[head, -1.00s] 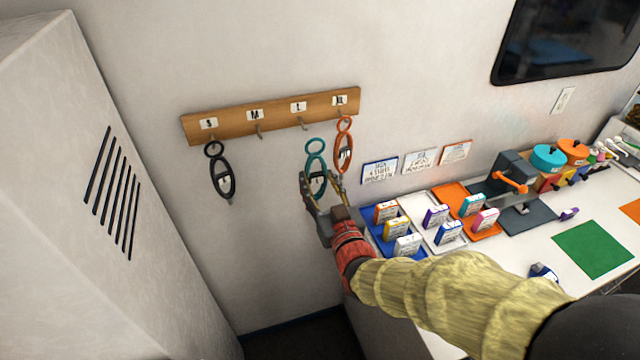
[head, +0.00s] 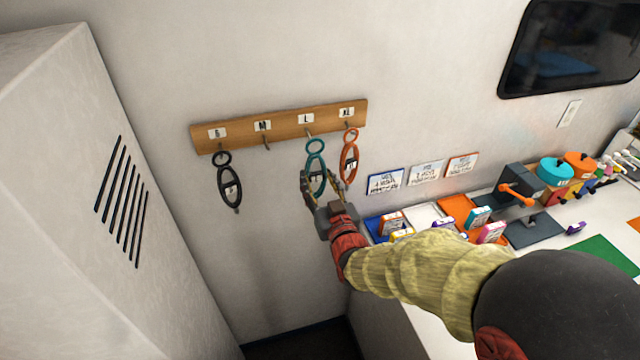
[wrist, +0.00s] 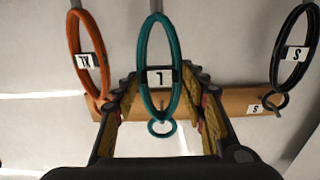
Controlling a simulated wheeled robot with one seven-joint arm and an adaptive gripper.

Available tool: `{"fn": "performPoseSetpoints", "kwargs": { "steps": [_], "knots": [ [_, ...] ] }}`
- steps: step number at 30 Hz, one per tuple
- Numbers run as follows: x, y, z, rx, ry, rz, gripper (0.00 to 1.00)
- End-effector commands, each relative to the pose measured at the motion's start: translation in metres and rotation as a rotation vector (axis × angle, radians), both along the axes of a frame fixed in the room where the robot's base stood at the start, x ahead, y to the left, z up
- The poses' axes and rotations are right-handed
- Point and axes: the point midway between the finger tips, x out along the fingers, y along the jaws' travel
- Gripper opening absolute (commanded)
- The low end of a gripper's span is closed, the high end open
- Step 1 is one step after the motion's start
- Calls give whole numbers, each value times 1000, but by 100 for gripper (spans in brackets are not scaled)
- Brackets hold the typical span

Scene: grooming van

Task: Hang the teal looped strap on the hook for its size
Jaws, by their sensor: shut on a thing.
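The teal looped strap (head: 317,175) has a small ring above a long loop and a white tag that reads L in the wrist view (wrist: 158,42). My gripper (head: 318,186) is shut on its long loop and holds it upright. The wooden hook board (head: 285,122) on the wall carries labels S, M, L and XL. The strap's small ring is just below the L label, at the L hook (head: 308,131). I cannot tell whether the ring is around that hook.
A black strap (head: 229,184) hangs under S and an orange strap (head: 349,160) under XL, close to the right of the teal one. The M hook (head: 266,143) is empty. A tall white cabinet (head: 70,200) stands left; a counter with boxes lies right.

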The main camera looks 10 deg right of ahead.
Motion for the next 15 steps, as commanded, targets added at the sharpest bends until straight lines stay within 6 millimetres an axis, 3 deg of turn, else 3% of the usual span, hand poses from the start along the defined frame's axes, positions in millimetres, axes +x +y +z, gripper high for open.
{"fn": "performPoseSetpoints", "kwargs": {
  "steps": [15],
  "knots": [
    [27, 5, -4, 0, -1, 0, 14]
  ]
}}
